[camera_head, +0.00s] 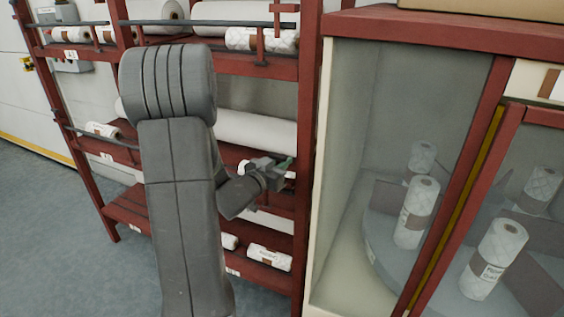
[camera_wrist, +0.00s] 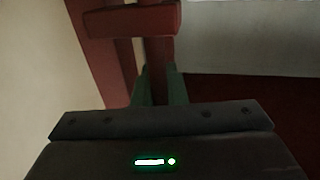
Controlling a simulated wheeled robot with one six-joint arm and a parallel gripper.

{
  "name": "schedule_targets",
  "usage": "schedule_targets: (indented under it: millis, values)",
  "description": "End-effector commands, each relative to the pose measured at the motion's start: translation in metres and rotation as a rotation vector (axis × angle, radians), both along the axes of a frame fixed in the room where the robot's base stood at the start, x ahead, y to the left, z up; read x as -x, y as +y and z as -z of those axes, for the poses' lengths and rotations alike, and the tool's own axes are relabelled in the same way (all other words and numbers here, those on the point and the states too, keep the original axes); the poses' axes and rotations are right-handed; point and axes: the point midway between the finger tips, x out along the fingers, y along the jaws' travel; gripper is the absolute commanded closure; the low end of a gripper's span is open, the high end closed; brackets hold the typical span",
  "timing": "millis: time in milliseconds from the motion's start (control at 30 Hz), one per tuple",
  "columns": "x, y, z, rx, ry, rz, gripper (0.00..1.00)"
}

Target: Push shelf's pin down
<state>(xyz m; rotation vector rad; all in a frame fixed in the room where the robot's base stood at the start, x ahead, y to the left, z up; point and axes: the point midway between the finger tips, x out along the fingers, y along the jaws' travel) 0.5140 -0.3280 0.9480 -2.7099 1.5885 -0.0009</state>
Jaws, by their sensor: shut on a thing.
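The shelf's pin (camera_wrist: 158,52) is a dark red upright bar in the wrist view, beside a red crosspiece (camera_wrist: 130,21) and the red shelf post (camera_wrist: 108,62). My gripper (camera_wrist: 158,90) has its green fingers on either side of the pin and is shut on it. In the head view my gripper (camera_head: 289,163) is at the right end of the middle shelf (camera_head: 128,155), close to the right post (camera_head: 308,150). There my arm and gripper hide most of the pin. The pin's lower end is hidden behind the gripper body in the wrist view.
The red rack holds several white rolls, such as a long roll (camera_head: 255,131) behind my gripper. Dark rails run along the shelf fronts. A glass-fronted cabinet (camera_head: 395,110) with rolls on a round platform stands close on the right. Grey floor (camera_head: 45,220) is free at the left.

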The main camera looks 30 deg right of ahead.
Motion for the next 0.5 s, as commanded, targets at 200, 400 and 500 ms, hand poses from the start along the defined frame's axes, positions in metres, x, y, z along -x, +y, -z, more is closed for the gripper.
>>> schedule_targets:
  millis: [200,400,500]
  values:
    - [0.000,0.000,0.034,-0.001,0.003,0.000,1.00]
    - [0.000,0.000,0.038,-0.002,0.003,0.000,1.00]
    - [0.001,0.000,0.038,-0.003,0.005,0.000,1.00]
